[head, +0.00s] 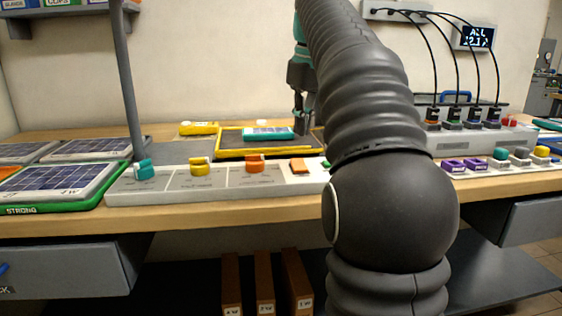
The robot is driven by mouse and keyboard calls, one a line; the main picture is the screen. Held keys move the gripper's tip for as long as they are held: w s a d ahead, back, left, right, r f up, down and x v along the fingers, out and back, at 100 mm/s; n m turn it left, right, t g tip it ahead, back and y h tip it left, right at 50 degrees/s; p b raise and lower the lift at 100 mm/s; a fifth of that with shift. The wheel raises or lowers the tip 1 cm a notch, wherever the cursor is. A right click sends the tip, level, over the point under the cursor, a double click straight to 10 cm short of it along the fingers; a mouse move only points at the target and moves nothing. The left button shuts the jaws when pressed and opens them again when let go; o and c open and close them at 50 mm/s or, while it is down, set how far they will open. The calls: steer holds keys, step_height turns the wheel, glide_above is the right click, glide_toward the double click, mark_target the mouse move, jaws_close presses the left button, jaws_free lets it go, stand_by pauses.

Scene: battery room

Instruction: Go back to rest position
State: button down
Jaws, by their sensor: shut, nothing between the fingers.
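My arm rises through the right middle of the head view and covers part of the bench. My gripper (304,128) hangs from it, pointing down at the right end of a yellow-rimmed dark tray (222,151). Its fingers look shut and empty. A teal-framed small panel (268,134) lies in that tray, left of the fingers. I cannot tell whether the fingertips touch the tray.
A grey shelf post (127,80) stands left of the tray. A pale strip (125,191) with coloured clips runs along the wooden bench's front edge. Solar panels (70,180) lie at left. A cabled charger unit (465,137) stands at right. The wall above the tray is clear.

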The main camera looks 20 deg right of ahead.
steer(key=shift+m+t, duration=0.4)
steer(key=shift+t, duration=0.1)
steer(key=s+a+f, duration=0.1)
steer(key=a, duration=0.1)
steer(key=s+a+f, duration=0.1)
steer(key=s, duration=0.1)
steer(key=s+a+f, duration=0.1)
steer(key=a+f, duration=0.1)
steer(key=shift+s+a+f, duration=0.1)
steer(key=shift+s+a, duration=0.15)
steer(key=shift+a, duration=0.1)
steer(key=s+a+f+m+t, duration=0.1)
steer(key=s+a+f, duration=0.3)
steer(key=s+f, duration=0.4)
steer(key=s+a+f+m+t, duration=0.1)
steer(key=s+a+f, duration=0.4)
steer(key=f, duration=1)
steer(key=s, duration=0.3)
steer(key=shift+s+f+t, duration=0.15)
steer(key=shift+f+t, duration=0.1)
steer(key=shift+t, duration=0.15)
